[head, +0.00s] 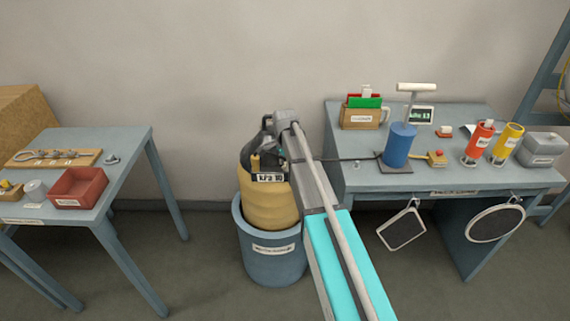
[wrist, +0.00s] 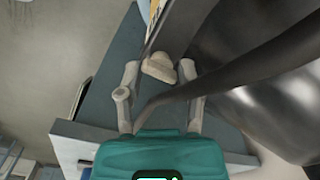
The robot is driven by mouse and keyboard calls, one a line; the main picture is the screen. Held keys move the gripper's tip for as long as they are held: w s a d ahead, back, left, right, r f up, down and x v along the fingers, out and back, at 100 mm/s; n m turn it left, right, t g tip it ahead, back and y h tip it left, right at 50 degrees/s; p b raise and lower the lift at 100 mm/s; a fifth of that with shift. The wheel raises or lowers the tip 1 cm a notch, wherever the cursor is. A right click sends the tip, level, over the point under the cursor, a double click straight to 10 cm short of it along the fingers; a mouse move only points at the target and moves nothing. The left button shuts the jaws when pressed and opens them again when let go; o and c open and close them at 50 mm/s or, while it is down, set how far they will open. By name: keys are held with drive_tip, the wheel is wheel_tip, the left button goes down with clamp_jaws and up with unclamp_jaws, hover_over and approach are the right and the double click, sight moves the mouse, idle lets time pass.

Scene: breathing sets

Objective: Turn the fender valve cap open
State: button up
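A yellow rounded fender (head: 268,205) with a dark top stands in a blue tub (head: 272,262) between the two tables. My gripper (head: 280,140) is at its top, and my arm hides the fender's right side. In the wrist view, my gripper's two grey fingers (wrist: 159,75) are spread apart. A small beige knob-like piece (wrist: 158,67), possibly the valve cap, lies between or just beyond their tips. I see no clear grip on it. In the head view the cap cannot be told apart from the dark parts around my gripper.
Dark bands (wrist: 245,75) and a shiny curved metal surface (wrist: 225,40) lie close to my fingers. The right table (head: 350,180) holds a blue cylinder (head: 398,146) and bottles. The left table (head: 125,140) holds a red tray (head: 78,190).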

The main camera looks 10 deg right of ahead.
drive_tip(key=m, duration=0.5)
drive_tip(key=shift+m, duration=0.4)
drive_tip(key=shift+r+p, duration=0.3)
drive_tip(key=shift+r, duration=0.05)
wheel_tip(320, 180, up, 13)
drive_tip(key=p, duration=1.4)
drive_tip(key=s+f+n+b, duration=0.4)
drive_tip(key=s+n, duration=0.6)
drive_tip(key=s, duration=0.3)
drive_tip(key=s+a+f+n+b, duration=0.1)
drive_tip(key=s+f+n+b, duration=0.4)
drive_tip(key=s+n, duration=0.5)
drive_tip(key=shift+s+b, duration=0.5)
drive_tip(key=shift+s, duration=1.2)
drive_tip(key=shift+w, duration=0.1)
drive_tip(key=w+r+m+p, duration=0.4)
drive_tip(key=w, duration=0.9)
drive_tip(key=w+d+r+m+p, duration=0.1)
drive_tip(key=w+r+m+p, duration=0.3)
drive_tip(key=w, duration=0.9)
drive_tip(key=shift+r+p, duration=0.55)
drive_tip(key=shift+p, duration=0.05)
